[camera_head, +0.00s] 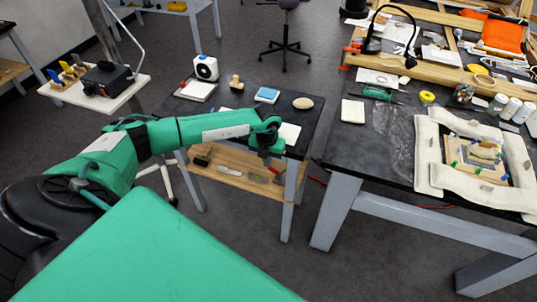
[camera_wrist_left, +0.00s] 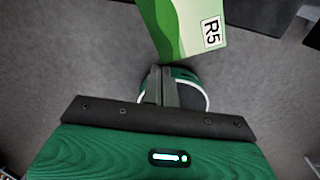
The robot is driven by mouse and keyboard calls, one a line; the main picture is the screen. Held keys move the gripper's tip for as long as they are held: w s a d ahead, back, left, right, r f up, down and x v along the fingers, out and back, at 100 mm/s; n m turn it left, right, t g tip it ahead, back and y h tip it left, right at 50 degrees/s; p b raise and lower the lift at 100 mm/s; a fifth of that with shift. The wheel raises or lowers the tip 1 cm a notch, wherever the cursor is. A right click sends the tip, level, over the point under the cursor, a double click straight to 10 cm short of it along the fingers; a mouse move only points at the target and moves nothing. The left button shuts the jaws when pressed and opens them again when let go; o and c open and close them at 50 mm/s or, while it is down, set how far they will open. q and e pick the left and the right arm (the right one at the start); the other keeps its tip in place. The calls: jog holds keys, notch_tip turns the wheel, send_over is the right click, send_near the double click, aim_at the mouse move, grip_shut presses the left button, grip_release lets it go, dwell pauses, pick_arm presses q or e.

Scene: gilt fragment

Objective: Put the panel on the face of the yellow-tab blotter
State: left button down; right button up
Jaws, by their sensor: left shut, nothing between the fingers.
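My left gripper (camera_head: 266,155) hangs at the end of the green arm, by the front of the small black-topped table. Its fingers (camera_wrist_left: 162,86) are shut and empty in the left wrist view, above the grey floor. A flat wooden panel-like piece (camera_head: 464,154) with coloured clips lies among white padded bolsters on the right bench; I cannot tell if it is the panel. Pale flat pads that may be blotters include one beside the gripper (camera_head: 290,133), one with a red mark (camera_head: 198,91) and one on the bench (camera_head: 352,111). No yellow tab can be made out. My right gripper is not in view.
The small table (camera_head: 235,103) also holds a blue-topped block (camera_head: 267,95), a wooden stamp-like object (camera_head: 236,83) and an oval tan piece (camera_head: 303,103). A floor gap separates it from the right bench (camera_head: 385,140). White bottles (camera_head: 510,108) and a lamp stand on the bench.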

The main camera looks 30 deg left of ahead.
pick_arm(q)
jog(key=shift+w+a, duration=0.15)
jog(key=shift+w, duration=0.5)
jog(key=w+b, duration=0.3)
jog(key=shift+w+a+f, duration=0.15)
jog(key=shift+w+a, duration=0.05)
jog(key=shift+a, duration=0.15)
jog(key=shift+w, duration=0.15)
jog(key=shift+r, duration=0.2)
jog(key=shift+a, duration=0.1)
